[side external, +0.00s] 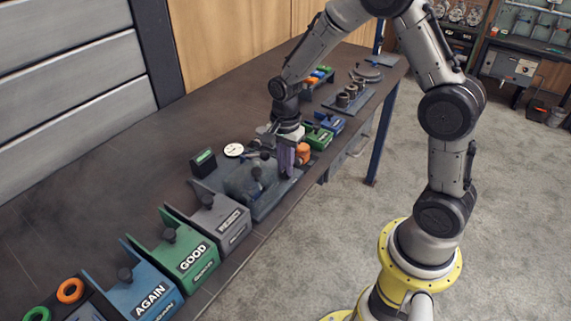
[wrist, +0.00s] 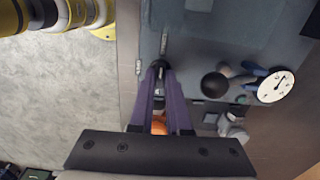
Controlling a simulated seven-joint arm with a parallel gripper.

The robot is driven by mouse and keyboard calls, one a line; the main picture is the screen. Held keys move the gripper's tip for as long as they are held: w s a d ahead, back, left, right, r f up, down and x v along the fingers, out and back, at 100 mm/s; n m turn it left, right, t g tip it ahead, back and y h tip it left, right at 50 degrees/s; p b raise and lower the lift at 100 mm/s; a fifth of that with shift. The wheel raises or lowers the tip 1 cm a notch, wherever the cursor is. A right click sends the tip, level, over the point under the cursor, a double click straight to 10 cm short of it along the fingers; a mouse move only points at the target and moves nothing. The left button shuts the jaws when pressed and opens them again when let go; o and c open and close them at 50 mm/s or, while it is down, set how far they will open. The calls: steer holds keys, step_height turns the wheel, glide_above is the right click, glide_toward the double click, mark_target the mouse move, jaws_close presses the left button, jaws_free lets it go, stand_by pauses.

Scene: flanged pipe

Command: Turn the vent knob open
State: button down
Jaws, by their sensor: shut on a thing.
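My gripper (wrist: 160,72) has purple fingers that come together on a small dark knob (wrist: 158,65) at the edge of the flanged pipe fixture's grey plate (wrist: 200,42). I take this to be the vent knob, but no label is readable. The fingers hide most of it. In the side external view my gripper (side external: 287,170) points down at the near right part of the fixture, and the knob is hidden there. A white dial gauge (wrist: 276,87) and a black ball-shaped knob (wrist: 214,84) stand to the right in the wrist view.
An orange part (side external: 303,153) is close beside my gripper. Grey, green and blue bins (side external: 190,250) marked with words such as GOOD and AGAIN line the bench's near edge. Green and blue boxes (side external: 325,130) stand beyond the gripper.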

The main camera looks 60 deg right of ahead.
steer(key=n, duration=0.8)
steer(key=shift+r+n, duration=0.1)
steer(key=shift+n, duration=0.3)
steer(key=n, duration=0.4)
steer(key=shift+n, duration=2.3)
steer(key=c, duration=0.9)
jaws_free()
step_height(320, 180, up, 14)
steer(key=shift+f, duration=0.1)
